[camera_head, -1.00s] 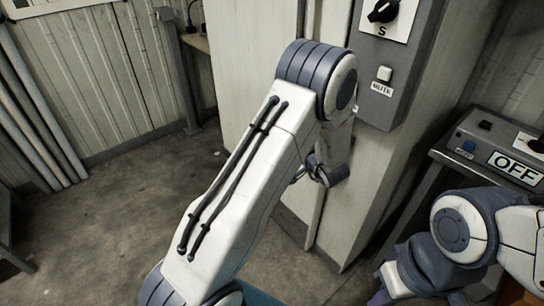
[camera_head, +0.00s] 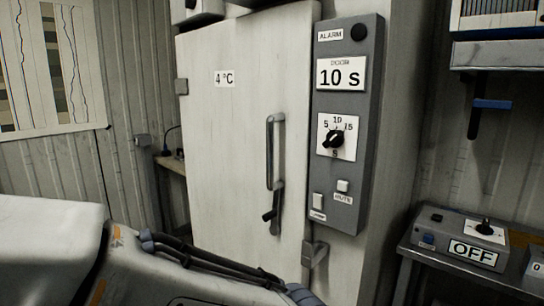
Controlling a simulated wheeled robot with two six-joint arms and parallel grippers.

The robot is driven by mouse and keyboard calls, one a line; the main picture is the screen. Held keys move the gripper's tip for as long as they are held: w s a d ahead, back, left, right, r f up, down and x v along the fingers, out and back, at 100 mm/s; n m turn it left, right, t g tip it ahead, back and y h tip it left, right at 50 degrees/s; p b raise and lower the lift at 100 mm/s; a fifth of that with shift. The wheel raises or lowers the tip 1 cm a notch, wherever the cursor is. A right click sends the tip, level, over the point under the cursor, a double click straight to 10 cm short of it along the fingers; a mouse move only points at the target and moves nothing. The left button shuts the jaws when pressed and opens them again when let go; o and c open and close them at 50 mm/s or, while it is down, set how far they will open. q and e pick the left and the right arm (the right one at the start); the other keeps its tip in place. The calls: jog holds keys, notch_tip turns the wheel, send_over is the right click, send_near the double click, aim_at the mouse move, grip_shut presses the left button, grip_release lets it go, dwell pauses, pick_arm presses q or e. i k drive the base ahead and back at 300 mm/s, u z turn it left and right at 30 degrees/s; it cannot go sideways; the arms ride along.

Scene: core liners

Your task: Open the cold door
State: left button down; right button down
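The cold door (camera_head: 228,140) is a tall pale door marked "4 °C", in the middle of the head view, and it looks shut. A dark vertical handle (camera_head: 270,150) is on its right side, with a small latch lever (camera_head: 272,210) at the handle's lower end. My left arm crosses the lower left of the view, below the handle. Neither of my grippers shows, so I cannot see what they hold or whether they touch the door.
A grey alarm panel (camera_head: 347,200) with a dial and "10 s" label is right of the door. A bench (camera_head: 408,247) with a box marked "OFF" (camera_head: 468,238) stands at lower right. A wall chart (camera_head: 90,60) hangs at left. A small shelf (camera_head: 170,163) is left of the door.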

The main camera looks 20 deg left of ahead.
aim_at(244, 85)
jog(key=z, duration=0.55)
jog(key=k, duration=0.15)
jog(key=u, duration=1.35)
jog(key=i, duration=0.6)
jog(key=u, duration=0.05)
